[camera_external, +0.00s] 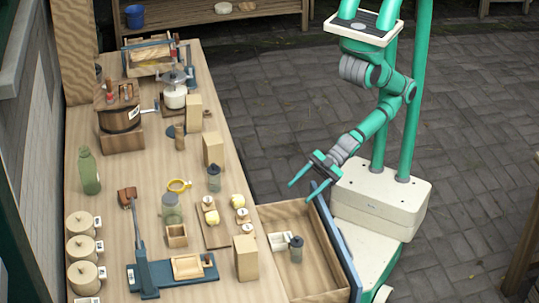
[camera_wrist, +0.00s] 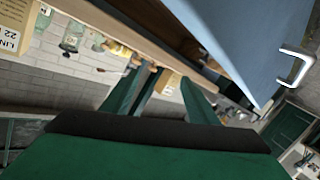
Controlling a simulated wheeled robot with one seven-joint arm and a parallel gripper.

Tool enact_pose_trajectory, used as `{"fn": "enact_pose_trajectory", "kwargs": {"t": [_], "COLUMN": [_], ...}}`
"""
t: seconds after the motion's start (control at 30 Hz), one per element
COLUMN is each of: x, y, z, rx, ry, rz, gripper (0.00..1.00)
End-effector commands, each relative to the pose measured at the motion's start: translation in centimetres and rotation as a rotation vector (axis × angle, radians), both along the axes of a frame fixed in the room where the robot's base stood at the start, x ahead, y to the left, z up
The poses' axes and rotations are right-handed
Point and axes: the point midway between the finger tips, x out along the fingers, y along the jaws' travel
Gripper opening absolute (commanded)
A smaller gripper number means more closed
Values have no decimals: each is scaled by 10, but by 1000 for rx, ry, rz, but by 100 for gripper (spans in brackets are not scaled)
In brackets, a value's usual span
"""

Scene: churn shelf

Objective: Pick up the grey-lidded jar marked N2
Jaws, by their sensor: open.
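Two small grey-lidded jars show in the external view. One jar (camera_external: 213,178) stands upright on the table near its right edge. The other jar (camera_external: 296,251) stands in the open drawer (camera_external: 318,262), next to a small white box (camera_external: 277,242). I cannot read a mark on either, so I cannot tell which is N2. My gripper (camera_external: 299,193) is open and empty, above the drawer's far end and apart from both jars. In the wrist view its green fingers (camera_wrist: 165,85) are spread, with no jar clearly visible between them.
The drawer's blue front (camera_external: 337,240) stands near my base; it fills the upper right of the wrist view (camera_wrist: 255,45). Wooden blocks (camera_external: 245,258), a board with round pieces (camera_external: 218,225), a glass jar (camera_external: 172,210) and a blue press (camera_external: 150,275) crowd the table.

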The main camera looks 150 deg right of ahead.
Motion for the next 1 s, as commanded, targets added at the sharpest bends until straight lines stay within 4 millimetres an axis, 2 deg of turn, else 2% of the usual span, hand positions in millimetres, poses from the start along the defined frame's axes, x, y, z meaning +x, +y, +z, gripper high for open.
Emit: {"fn": "enact_pose_trajectory", "kwargs": {"t": [0.03,0.1,0.3,0.4,0.5,0.73,1.0], "x": [15,31,64,76,86,104,109], "y": [-17,-41,-113,-143,-165,-194,-204], "z": [7,15,43,52,56,61,65], "rx": [-58,-140,-292,-270,-177,139,416], "ry": [-10,-7,12,25,29,8,-32], "rz": [-39,-92,-277,-380,-476,-694,-887], "gripper": [54,54,54,54,54,54,54]}}
